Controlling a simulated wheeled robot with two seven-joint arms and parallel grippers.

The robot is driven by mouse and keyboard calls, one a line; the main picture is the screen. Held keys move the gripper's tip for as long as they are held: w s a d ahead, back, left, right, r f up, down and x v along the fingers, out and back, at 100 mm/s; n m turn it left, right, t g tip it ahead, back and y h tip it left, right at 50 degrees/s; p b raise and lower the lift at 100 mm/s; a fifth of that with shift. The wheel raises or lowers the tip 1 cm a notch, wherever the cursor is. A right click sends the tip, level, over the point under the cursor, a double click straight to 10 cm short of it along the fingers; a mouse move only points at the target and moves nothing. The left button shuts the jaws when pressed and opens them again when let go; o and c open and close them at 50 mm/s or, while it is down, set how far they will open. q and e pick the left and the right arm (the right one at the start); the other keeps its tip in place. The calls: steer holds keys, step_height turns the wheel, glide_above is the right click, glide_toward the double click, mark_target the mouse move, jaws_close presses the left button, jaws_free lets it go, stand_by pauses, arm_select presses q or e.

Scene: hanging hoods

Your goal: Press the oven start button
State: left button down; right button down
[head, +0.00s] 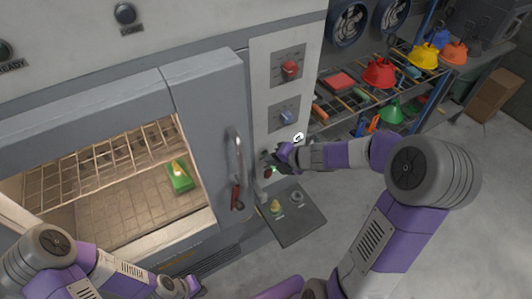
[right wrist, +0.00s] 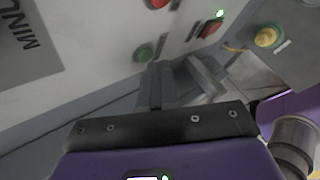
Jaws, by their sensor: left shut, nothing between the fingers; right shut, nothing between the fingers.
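The oven (head: 215,80) fills the left of the head view, with a grey control panel (head: 262,72) on its right. In the right wrist view a round green button (right wrist: 145,53) sits on the panel, with a red button (right wrist: 158,3) above it. I cannot read a start label on either. My right gripper (head: 280,156) is shut and empty at the lower part of the panel. In the right wrist view its fingertips (right wrist: 178,75) are just below and right of the green button; contact cannot be told. My left gripper (head: 192,286) is shut and empty at the bottom, below the oven.
A red rocker switch (right wrist: 210,28) with a green light is right of the green button. A grey box (head: 290,222) with a yellow button (head: 276,206) juts out below. The oven handle (head: 236,155) is left of my right gripper. A shelf of coloured hoods (head: 380,72) stands right.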

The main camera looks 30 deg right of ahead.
steer(key=shift+w, duration=0.4)
stand_by(0.8)
steer(key=shift+s, duration=0.8)
steer(key=shift+s+d, duration=0.15)
steer(key=shift+s, duration=1.15)
steer(key=shift+s+d, duration=0.1)
steer(key=shift+s, duration=1.15)
